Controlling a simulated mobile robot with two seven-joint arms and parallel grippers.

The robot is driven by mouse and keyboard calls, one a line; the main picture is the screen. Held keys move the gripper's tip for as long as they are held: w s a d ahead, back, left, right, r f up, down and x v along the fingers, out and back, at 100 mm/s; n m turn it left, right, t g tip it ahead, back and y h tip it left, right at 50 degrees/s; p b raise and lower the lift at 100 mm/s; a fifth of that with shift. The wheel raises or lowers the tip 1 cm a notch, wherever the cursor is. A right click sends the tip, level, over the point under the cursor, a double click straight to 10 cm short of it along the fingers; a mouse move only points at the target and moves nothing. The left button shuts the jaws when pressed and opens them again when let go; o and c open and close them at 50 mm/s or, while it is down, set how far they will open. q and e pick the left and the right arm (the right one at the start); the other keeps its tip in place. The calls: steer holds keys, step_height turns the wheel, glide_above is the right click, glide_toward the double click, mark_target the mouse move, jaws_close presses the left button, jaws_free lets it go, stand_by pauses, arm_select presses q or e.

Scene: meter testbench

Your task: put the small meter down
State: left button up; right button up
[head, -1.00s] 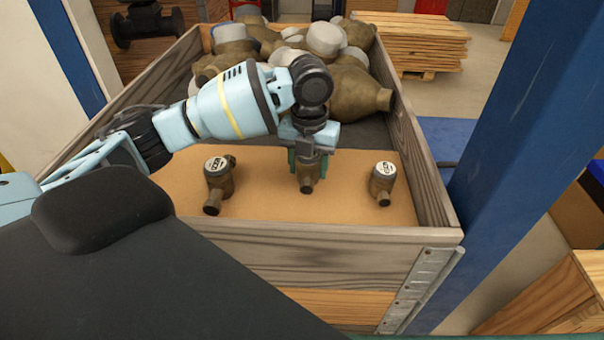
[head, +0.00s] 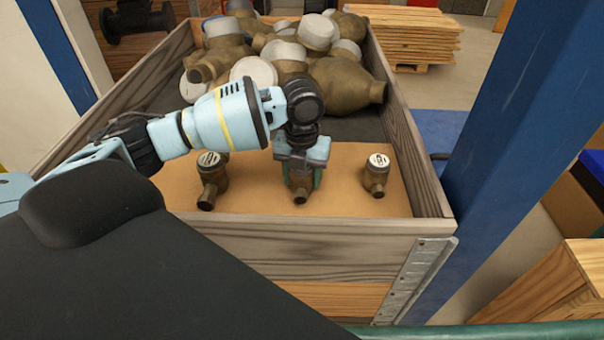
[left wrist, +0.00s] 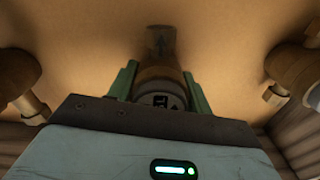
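A small brass meter (head: 300,194) is between the two green fingers of my left gripper (head: 302,180), over the brown board (head: 340,205) in the wooden crate. In the left wrist view the fingers (left wrist: 160,92) lie along both sides of the meter (left wrist: 160,72), shut on it. The meter is upright, its pipe end pointing to the crate's front wall in the head view. Its top is hidden there by the gripper. It is at or just above the board; I cannot tell if it touches. My right gripper is not in view.
One small meter (head: 212,180) stands on the board to the left, another (head: 376,175) to the right, both apart from the gripper. Larger meters (head: 340,80) are piled at the back of the crate (head: 320,245). A blue post (head: 520,130) rises at the right.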

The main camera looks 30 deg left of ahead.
arm_select(q)
steer(key=o, duration=0.5)
steer(key=shift+c, duration=0.2)
step_height(320, 180, up, 12)
steer(key=shift+r, duration=0.15)
